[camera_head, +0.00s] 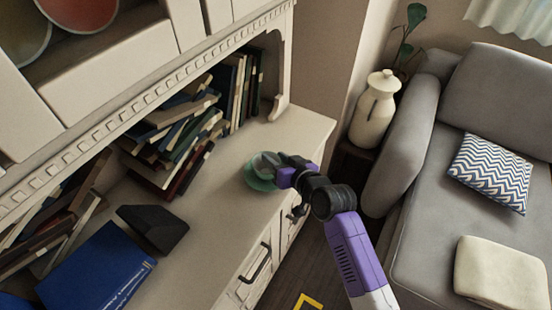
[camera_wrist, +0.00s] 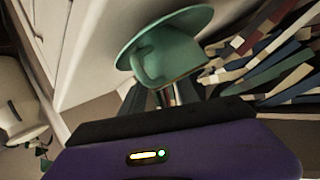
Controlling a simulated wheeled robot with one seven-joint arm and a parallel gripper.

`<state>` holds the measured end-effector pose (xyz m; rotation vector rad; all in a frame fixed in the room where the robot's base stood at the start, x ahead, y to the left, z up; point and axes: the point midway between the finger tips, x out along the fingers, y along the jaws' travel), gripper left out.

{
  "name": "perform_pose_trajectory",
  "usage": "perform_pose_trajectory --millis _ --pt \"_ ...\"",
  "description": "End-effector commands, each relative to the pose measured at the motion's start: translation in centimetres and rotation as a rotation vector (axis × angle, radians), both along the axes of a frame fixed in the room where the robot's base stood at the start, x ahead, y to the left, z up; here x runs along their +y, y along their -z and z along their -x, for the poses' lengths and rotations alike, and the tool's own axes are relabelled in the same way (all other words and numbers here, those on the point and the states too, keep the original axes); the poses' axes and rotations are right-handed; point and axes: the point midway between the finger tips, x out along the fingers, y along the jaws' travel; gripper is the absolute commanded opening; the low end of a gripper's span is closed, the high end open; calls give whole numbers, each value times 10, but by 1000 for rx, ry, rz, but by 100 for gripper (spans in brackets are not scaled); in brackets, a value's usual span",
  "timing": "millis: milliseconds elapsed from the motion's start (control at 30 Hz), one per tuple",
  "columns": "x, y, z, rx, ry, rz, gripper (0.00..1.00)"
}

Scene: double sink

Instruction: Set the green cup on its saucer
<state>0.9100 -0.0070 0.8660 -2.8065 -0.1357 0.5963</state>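The green cup (camera_wrist: 165,58) appears in the wrist view in front of the round green saucer (camera_wrist: 190,20), its handle toward the left. The picture is turned, so the cup's rim faces down there. The cup's base overlaps the saucer, but I cannot tell whether they touch. In the head view the saucer (camera_head: 256,185) lies on the cabinet top, and my gripper (camera_head: 277,172) is over it, partly hiding the cup (camera_head: 266,163). In the wrist view my fingers (camera_wrist: 168,97) are apart, close by the cup; their tips are hidden, so a grip on it is unclear.
Books (camera_head: 172,135) lean and lie in a heap along the back of the cabinet top (camera_head: 215,205). A black wedge-shaped object (camera_head: 153,228) and a blue book (camera_head: 98,270) are to the left. A white vase (camera_head: 375,110) stands beyond the right end, by a grey sofa (camera_head: 425,200).

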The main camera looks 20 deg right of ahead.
Motion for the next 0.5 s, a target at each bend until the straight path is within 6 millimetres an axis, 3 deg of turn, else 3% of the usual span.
perform_pose_trajectory --millis 300,500 --pt "0 -11 0 0 0 0 37" --pt "-6 -20 34 -1 2 -1 37"
